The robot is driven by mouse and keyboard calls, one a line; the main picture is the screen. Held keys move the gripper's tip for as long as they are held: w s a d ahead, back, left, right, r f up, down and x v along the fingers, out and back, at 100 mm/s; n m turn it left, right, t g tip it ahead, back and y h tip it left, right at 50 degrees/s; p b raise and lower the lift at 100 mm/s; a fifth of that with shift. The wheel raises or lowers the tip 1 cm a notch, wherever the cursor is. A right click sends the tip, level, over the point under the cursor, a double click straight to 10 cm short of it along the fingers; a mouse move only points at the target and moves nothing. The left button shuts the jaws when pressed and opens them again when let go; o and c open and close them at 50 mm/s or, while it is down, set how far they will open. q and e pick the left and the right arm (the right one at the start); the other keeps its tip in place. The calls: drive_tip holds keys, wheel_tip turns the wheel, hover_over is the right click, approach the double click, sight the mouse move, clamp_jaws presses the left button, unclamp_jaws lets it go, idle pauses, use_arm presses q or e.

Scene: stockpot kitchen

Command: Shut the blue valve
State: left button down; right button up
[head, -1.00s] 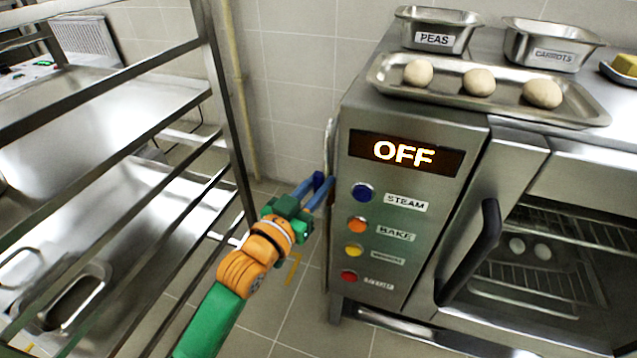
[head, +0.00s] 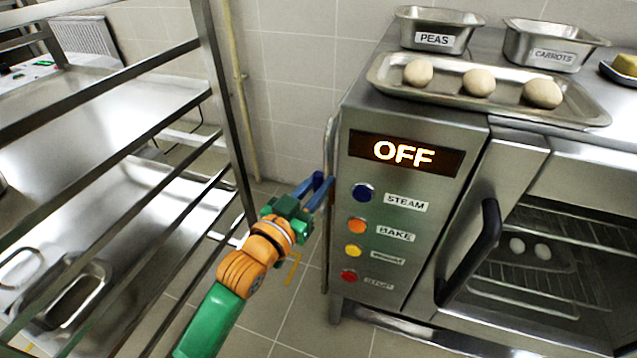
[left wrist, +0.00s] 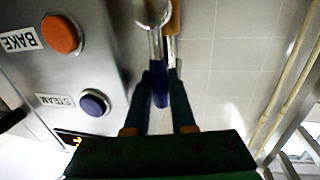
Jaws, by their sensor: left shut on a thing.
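The blue valve's handle (left wrist: 160,90) hangs between the two fingers of my left gripper (left wrist: 160,82) in the left wrist view. It joins a metal pipe fitting (left wrist: 153,12) at the oven's side. In the head view my left gripper (head: 324,187) is beside the left side of the oven, its blue fingers close together. The dark blue handle (head: 318,180) shows only in small part there, at the fingertips. The left gripper is shut on the handle. My right gripper is not in view.
The oven's panel (head: 375,260) carries several coloured buttons and a display (head: 405,152) reading OFF. A tray (head: 590,112) of dough balls sits on top. A metal rack (head: 228,110) stands close on the left.

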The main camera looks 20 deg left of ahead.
use_arm(q)
drive_tip(key=shift+a, duration=0.1)
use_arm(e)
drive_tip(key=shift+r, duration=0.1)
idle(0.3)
use_arm(q)
drive_tip(key=shift+a+n, duration=0.1)
drive_tip(key=shift+n, duration=0.2)
drive_tip(key=shift+a+n+p, duration=0.35)
drive_tip(key=shift+n+p, duration=0.1)
drive_tip(key=shift+n, duration=0.15)
drive_tip(key=a+f+n+t+y+b, duration=0.2)
drive_tip(key=a+f+n, duration=0.4)
drive_tip(key=n, duration=1.2)
drive_tip(key=shift+w+a+f+t+y+b, duration=0.15)
drive_tip(key=shift+f+t+y+b, duration=0.15)
drive_tip(key=shift+f+y+b, duration=0.35)
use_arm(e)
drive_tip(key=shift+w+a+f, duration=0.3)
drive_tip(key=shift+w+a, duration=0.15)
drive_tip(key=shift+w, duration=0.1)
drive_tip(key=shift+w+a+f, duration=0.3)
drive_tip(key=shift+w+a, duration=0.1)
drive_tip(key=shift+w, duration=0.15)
use_arm(q)
drive_tip(key=shift+f+n, duration=0.1)
drive_tip(key=shift+n, duration=0.2)
